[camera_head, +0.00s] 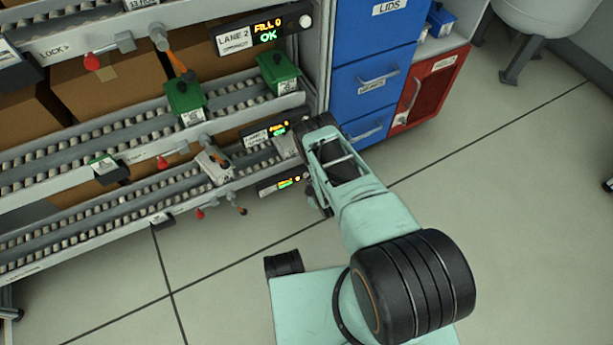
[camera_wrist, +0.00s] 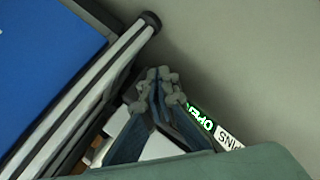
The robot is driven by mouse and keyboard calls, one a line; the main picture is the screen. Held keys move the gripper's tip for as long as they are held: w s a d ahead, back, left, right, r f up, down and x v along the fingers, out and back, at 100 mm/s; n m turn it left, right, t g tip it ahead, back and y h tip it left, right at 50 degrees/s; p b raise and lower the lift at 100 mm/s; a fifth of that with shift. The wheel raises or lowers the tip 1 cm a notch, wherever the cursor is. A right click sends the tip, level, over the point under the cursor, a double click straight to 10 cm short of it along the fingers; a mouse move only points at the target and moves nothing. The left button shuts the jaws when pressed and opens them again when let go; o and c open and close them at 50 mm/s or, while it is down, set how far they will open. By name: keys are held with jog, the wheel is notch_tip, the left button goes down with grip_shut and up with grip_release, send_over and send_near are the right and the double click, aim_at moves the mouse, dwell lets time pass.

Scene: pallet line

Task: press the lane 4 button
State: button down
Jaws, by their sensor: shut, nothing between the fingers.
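The lowest lane panel (camera_head: 283,184) hangs at the right end of the bottom roller lane, with small yellow and green lit text. Its lane number is too small to read, and I cannot make out its button clearly. My gripper (camera_head: 320,203) is just right of this panel in the head view, mostly hidden by my arm. In the wrist view my gripper (camera_wrist: 160,76) has its fingers together, with nothing between them. A dark display (camera_wrist: 200,117) with green letters lies just right of the fingers there. I cannot tell whether they touch anything.
Another lane panel (camera_head: 265,132) sits above the lowest one. The lane 2 panel (camera_head: 255,36) is higher, with a round white button (camera_head: 305,21) at its right end. Blue drawers (camera_head: 375,78) and a red cabinet (camera_head: 424,88) stand behind my arm. Floor (camera_head: 510,220) is clear at right.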

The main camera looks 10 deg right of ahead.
jog(key=shift+w, duration=0.1)
dwell(0.4)
jog(key=shift+w+a+b, duration=0.1)
jog(key=shift+w+b, duration=0.2)
jog(key=shift+b, duration=0.05)
jog(key=shift+w+a+b, duration=0.15)
jog(key=shift+w+b, duration=0.15)
jog(key=shift+w, duration=0.15)
dwell(0.8)
jog(key=shift+s, duration=0.1)
jog(key=shift+s+d+p, duration=0.25)
jog(key=shift+s+p, duration=0.05)
jog(key=shift+s, duration=0.45)
jog(key=shift+s, duration=0.1)
jog(key=shift+s+d+p, duration=0.25)
jog(key=shift+s, duration=0.5)
jog(key=shift+s+d+p, duration=0.25)
jog(key=shift+s+d, duration=0.05)
jog(key=shift+s, duration=0.5)
jog(key=shift+s+d+p, duration=0.25)
jog(key=shift+s, duration=0.5)
